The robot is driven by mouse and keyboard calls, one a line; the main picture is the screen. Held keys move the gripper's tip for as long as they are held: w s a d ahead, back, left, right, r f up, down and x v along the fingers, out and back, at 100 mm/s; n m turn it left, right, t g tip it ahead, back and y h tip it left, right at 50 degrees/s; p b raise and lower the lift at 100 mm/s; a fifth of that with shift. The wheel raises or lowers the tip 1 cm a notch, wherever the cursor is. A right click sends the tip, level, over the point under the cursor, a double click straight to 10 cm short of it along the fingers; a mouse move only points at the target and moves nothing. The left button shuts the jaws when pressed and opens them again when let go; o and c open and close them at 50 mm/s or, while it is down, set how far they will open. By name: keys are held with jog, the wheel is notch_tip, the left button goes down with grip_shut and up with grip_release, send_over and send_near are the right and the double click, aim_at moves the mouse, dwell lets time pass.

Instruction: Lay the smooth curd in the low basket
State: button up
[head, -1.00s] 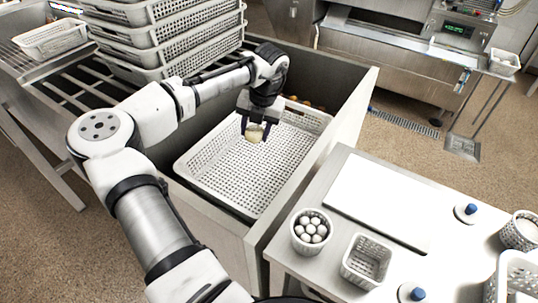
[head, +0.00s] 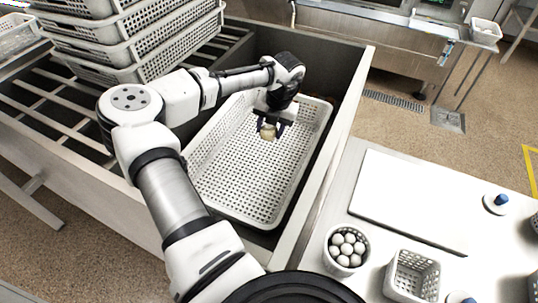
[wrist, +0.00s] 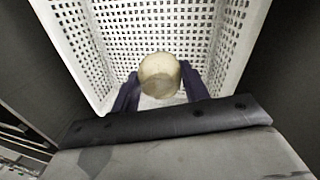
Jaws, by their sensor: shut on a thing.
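The smooth curd is a pale yellowish rounded lump (head: 268,132); it also shows in the wrist view (wrist: 160,74). My gripper (head: 269,130) is shut on it, with one dark finger on each side, as the wrist view (wrist: 160,88) shows. The low basket is a wide, white perforated tray (head: 228,205) inside a deep grey bin. It also shows in the wrist view (wrist: 232,50). The curd and my gripper are over the basket's inside, toward its far half. I cannot tell whether the curd touches the basket floor. The basket looks empty otherwise.
Grey bin walls (head: 335,150) rise around the basket. A stack of white perforated baskets (head: 140,45) stands on a slatted rack at the back left. On the right table are a small basket of white balls (head: 346,248), an empty small basket (head: 411,275) and a white board (head: 415,200).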

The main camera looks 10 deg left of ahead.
notch_tip(320, 180, down, 13)
jog(key=shift+w+f+p, duration=0.1)
jog(key=shift+p, duration=0.3)
jog(key=shift+d+f, duration=0.1)
jog(key=shift+f, duration=0.4)
jog(key=shift+f, duration=0.1)
jog(key=o, duration=1)
notch_tip(320, 180, up, 13)
jog(key=d, duration=0.2)
jog(key=shift+d+b, duration=0.15)
jog(key=shift+b, duration=0.25)
